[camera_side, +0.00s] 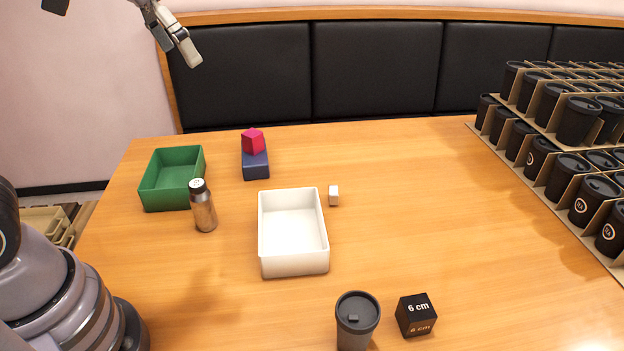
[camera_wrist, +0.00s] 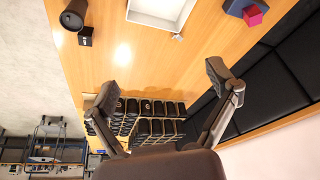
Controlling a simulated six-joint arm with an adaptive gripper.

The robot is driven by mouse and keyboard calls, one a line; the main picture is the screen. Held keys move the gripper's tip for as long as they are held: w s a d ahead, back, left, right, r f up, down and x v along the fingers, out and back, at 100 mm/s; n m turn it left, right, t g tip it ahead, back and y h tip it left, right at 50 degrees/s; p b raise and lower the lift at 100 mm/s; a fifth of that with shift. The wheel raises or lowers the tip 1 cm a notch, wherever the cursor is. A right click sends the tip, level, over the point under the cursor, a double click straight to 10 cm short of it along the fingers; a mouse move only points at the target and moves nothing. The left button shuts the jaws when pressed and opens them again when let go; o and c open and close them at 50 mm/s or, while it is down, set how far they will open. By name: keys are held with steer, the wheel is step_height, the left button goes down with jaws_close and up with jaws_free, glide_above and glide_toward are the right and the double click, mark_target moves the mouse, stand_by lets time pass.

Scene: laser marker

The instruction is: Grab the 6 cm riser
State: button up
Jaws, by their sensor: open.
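The 6 cm riser is a black cube (camera_side: 416,315) with white "6 cm" lettering, standing on the table near the front edge of the side view, just right of a dark grey lidded cup. In the wrist view the riser (camera_wrist: 86,36) is at the upper left, small, below the cup. My gripper (camera_wrist: 162,82) is open with nothing between its fingers. In the side view it is high at the upper left, partly out of frame, far from the riser.
The grey cup (camera_side: 357,318) stands close beside the riser. A white tray (camera_side: 293,265), steel shaker (camera_side: 204,211), green bin (camera_side: 168,202), blue block (camera_side: 256,170) with a red cube (camera_side: 253,141), and white cube (camera_side: 333,195) stand farther back. Cup racks (camera_side: 548,195) fill the right. The table's centre right is clear.

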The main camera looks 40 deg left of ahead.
steer(key=w+d+f+m+g, duration=0.25)
steer(key=w+d+f, duration=0.25)
steer(key=w+d, duration=0.65)
steer(key=m+g, duration=0.1)
steer(key=m, duration=0.3)
glide_above(419, 307)
step_height(419, 307, down, 23)
steer(key=shift+y, duration=0.4)
steer(key=f, duration=0.8)
steer(key=shift+a, duration=0.2)
steer(key=shift+d+f, duration=0.2)
steer(key=shift+f, duration=2.75)
steer(key=c, duration=1.3)
